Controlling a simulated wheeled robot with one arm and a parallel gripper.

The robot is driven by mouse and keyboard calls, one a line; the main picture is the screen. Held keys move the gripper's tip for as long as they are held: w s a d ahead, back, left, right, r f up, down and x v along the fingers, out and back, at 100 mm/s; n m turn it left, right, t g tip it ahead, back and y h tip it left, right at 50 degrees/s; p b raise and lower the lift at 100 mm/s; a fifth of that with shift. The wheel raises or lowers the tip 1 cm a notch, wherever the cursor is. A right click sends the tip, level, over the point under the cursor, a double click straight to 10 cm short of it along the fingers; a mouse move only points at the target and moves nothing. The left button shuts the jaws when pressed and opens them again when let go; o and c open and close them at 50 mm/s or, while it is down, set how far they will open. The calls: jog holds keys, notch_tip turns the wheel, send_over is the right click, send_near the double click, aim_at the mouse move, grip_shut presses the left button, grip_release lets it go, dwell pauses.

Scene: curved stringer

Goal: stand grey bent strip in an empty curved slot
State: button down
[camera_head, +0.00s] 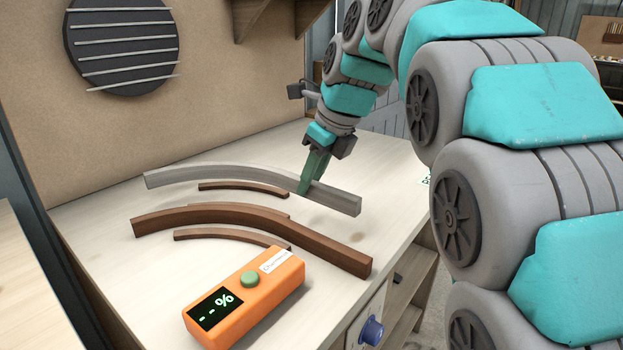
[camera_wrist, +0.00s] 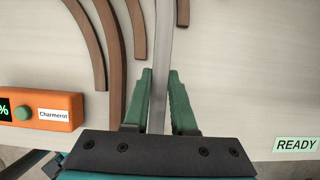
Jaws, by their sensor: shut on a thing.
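The grey bent strip (camera_head: 225,177) is a long curved bar held on its edge. My gripper (camera_head: 308,182) is shut on it toward its right end. In the wrist view the strip (camera_wrist: 162,60) runs between the green fingers (camera_wrist: 160,100). It appears raised above the table, with a soft shadow below its right end. Short curved brown rails stand on the table: one far rail (camera_head: 243,187), also at the top of the wrist view (camera_wrist: 183,12), and one middle rail (camera_wrist: 138,28). The gap between these two is empty on the table, and the strip shows over it in the wrist view.
A long brown bent strip (camera_head: 320,247) stands between the middle rail and a near rail (camera_head: 230,235). An orange device (camera_head: 243,295) with a green button sits in front. The pale table (camera_head: 90,225) is clear at left. A READY label (camera_wrist: 296,145) lies at right.

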aim_at(311, 200)
jog(key=shift+f, duration=2.15)
jog(key=c, duration=0.7)
grip_release()
jog(key=shift+o, duration=0.2)
